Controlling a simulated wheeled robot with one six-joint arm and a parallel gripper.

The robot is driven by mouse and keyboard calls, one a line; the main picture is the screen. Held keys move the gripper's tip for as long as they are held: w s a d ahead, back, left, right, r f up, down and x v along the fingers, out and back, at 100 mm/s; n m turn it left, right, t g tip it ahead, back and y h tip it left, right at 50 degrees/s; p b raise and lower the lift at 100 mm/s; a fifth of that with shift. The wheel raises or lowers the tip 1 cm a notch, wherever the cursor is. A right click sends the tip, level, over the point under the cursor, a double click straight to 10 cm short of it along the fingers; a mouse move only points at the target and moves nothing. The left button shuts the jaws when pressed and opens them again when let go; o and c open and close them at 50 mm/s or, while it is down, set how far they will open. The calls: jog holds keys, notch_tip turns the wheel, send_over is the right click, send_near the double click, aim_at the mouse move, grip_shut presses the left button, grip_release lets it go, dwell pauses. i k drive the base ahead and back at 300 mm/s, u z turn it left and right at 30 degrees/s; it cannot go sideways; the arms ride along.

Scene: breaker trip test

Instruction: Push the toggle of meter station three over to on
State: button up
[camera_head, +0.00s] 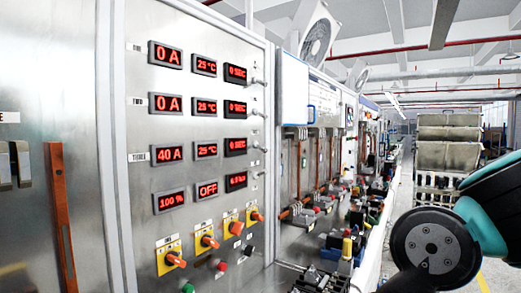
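The meter panel (210,125) stands upright at the left, with rows of red displays. The third row, with a small label (139,156) that seems to read THREE, shows 40 A (171,153), 25 °C (206,150) and 0 SEC (236,147). A small metallic toggle (260,148) sticks out at the right end of this row; its on or off position is too small to tell. My teal and black arm shows at the lower right, well apart from the panel. My gripper is not in view.
Below the displays are orange rotary switches (208,240) on yellow plates and several push buttons. A bench with breakers and wiring (345,245) runs along the panel's right side. A cart with grey bins (448,150) stands farther back. An aisle lies between bench and cart.

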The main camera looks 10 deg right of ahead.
aim_at(265, 151)
jog(key=u, duration=0.05)
jog(key=k, duration=1.05)
jog(key=z, duration=0.6)
jog(key=i, duration=1.5)
jog(key=u, duration=0.85)
